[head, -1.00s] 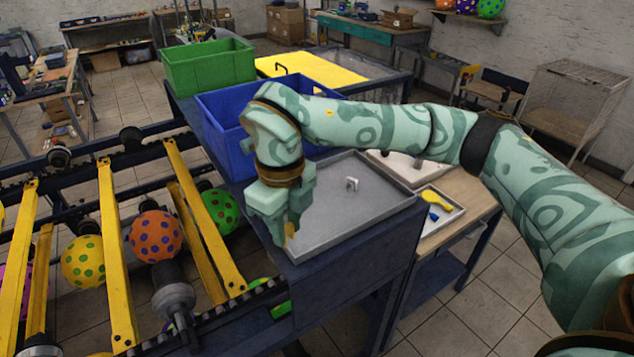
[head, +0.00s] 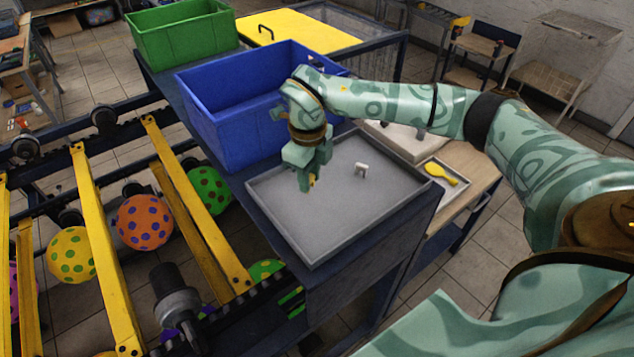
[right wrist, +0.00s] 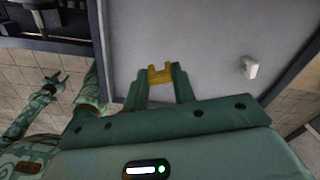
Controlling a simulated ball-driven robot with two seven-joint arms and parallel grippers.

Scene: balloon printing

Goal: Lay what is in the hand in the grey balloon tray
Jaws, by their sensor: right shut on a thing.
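The grey balloon tray (head: 400,205) is a shallow rimmed tray on the dark bench. My right gripper (head: 309,186) hangs over its left part, fingers down. In the right wrist view its fingers (right wrist: 160,82) are shut on a small yellow piece (right wrist: 160,74), with the tray's grey floor (right wrist: 205,45) behind it. The fingers hide part of the piece, and I cannot tell its full shape. A small white item (head: 361,170) stands in the tray to the right of the gripper. My left gripper (right wrist: 52,82) shows small in the right wrist view, its fingers apart and empty.
A blue bin (head: 215,125) stands just behind the tray, with a green bin (head: 185,35) beyond. A smaller tray with a yellow item (head: 440,174) lies to the right. Left is a yellow-barred rack with spotted balloons (head: 145,222). Most of the tray floor is bare.

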